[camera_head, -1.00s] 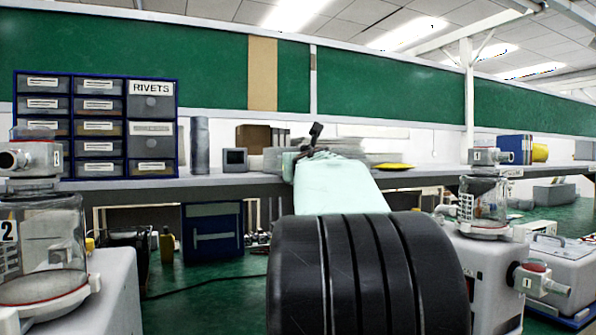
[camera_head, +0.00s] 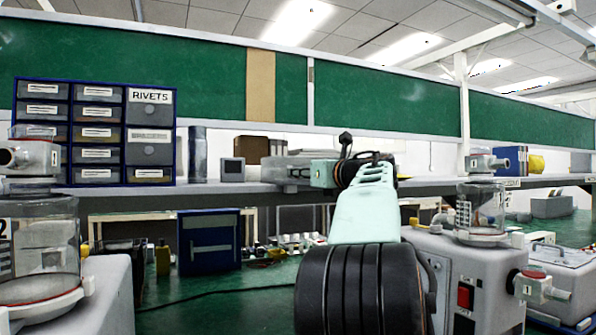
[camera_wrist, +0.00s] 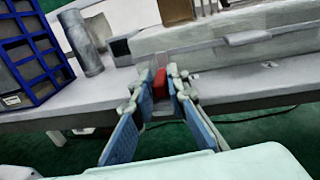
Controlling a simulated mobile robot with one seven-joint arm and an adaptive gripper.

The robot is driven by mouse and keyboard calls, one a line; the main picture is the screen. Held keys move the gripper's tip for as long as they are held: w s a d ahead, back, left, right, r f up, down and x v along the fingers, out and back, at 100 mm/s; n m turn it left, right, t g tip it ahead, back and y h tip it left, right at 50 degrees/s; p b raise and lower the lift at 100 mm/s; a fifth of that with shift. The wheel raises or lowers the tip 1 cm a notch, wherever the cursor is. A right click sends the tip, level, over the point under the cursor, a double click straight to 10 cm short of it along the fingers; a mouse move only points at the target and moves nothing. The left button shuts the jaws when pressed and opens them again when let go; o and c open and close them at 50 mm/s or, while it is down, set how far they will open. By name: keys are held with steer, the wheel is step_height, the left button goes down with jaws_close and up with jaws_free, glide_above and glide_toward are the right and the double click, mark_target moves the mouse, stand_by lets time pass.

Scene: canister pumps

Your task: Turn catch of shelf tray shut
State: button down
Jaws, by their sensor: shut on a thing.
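My gripper (camera_wrist: 161,88) shows in the wrist view with its blue-sided fingers closed in on a small red piece (camera_wrist: 160,78), which looks like the catch. The red piece is at the front of a pale grey shelf tray (camera_wrist: 215,45), by the shelf edge. The fingers hide part of it, so its exact turn angle is unclear. In the head view, the grey tray (camera_head: 285,171) sits on the shelf at the middle. My arm covers the gripper's fingertips and the catch there.
The grey shelf (camera_head: 225,193) runs across the view. A blue drawer cabinet marked RIVETS (camera_head: 95,130) and a grey cylinder (camera_head: 197,155) stand left of the tray. Canister pumps stand left (camera_head: 40,250) and right (camera_head: 482,215) of my arm.

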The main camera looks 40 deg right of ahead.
steer(key=n+y+p, duration=0.1)
steer(key=y+p, duration=0.1)
steer(key=y, duration=0.1)
steer(key=shift+d+r+n+p, duration=0.1)
steer(key=shift+r+n+p, duration=0.2)
steer(key=shift+n, duration=0.1)
steer(key=shift+f+n+y+p, duration=0.1)
steer(key=shift+n+y+p, duration=0.3)
steer(key=shift+y+p, duration=0.15)
steer(key=shift+f+y, duration=0.1)
steer(key=shift+y, duration=0.25)
steer(key=c, duration=2)
jaws_free()
steer(key=shift+w+f, duration=0.1)
steer(key=shift+c, duration=0.2)
steer(key=shift+d, duration=0.1)
steer(key=s+d, duration=0.2)
steer(key=s, duration=1)
